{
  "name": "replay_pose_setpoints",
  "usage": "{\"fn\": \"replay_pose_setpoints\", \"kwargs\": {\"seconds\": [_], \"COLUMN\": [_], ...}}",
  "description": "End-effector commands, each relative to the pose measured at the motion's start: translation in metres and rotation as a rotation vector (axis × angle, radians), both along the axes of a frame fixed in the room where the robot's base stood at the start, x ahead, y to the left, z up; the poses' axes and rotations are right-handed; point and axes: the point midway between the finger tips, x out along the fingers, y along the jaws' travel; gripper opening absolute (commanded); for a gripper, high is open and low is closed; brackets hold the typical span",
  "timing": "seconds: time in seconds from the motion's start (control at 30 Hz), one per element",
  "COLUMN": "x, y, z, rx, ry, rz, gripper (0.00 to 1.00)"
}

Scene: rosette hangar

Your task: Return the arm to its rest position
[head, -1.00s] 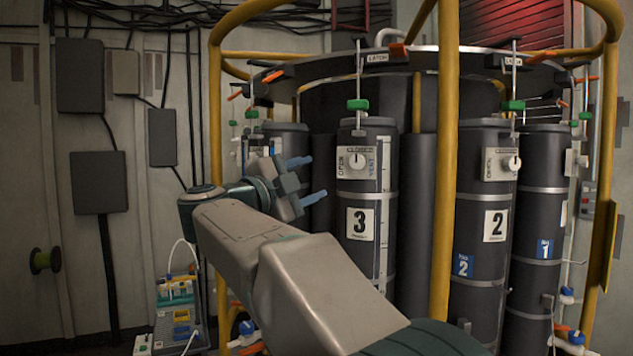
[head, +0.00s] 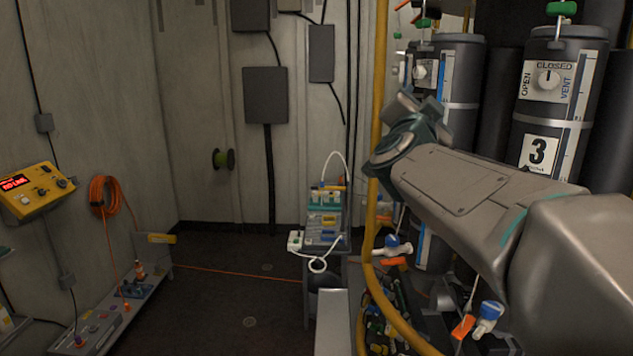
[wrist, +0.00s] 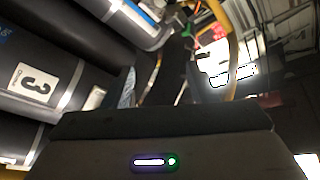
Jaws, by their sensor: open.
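My arm reaches in from the lower right of the head view, bent, with its teal wrist in front of the dark cylinders. My gripper (head: 418,104) is partly seen at the far end of the wrist. It is open, and I see nothing held in it. Its fingertips are not clear in the head view. In the wrist view, a dark body with a lit strip and a green light fills the bottom, and the fingers do not show clearly.
Cylinder 3 (head: 548,100) stands at the right, its knob panel reading CLOSED. A yellow rail (head: 377,70) runs close beside my wrist. A small cart (head: 325,225) stands left of the rail. A yellow control box (head: 38,192) and orange cable (head: 105,200) are at the left wall. Floor between is mostly clear.

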Motion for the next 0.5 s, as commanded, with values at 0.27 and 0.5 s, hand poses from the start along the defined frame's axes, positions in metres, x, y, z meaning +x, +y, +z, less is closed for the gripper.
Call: {"fn": "replay_pose_setpoints", "kwargs": {"seconds": [0.27, 0.5], "x": [-0.032, -0.116], "y": [0.063, 0.077], "z": [-0.120, -0.254], "rx": [-0.209, -0.322], "ry": [0.433, 0.922], "rz": [0.373, 0.587], "gripper": [0.52, 0.52]}}
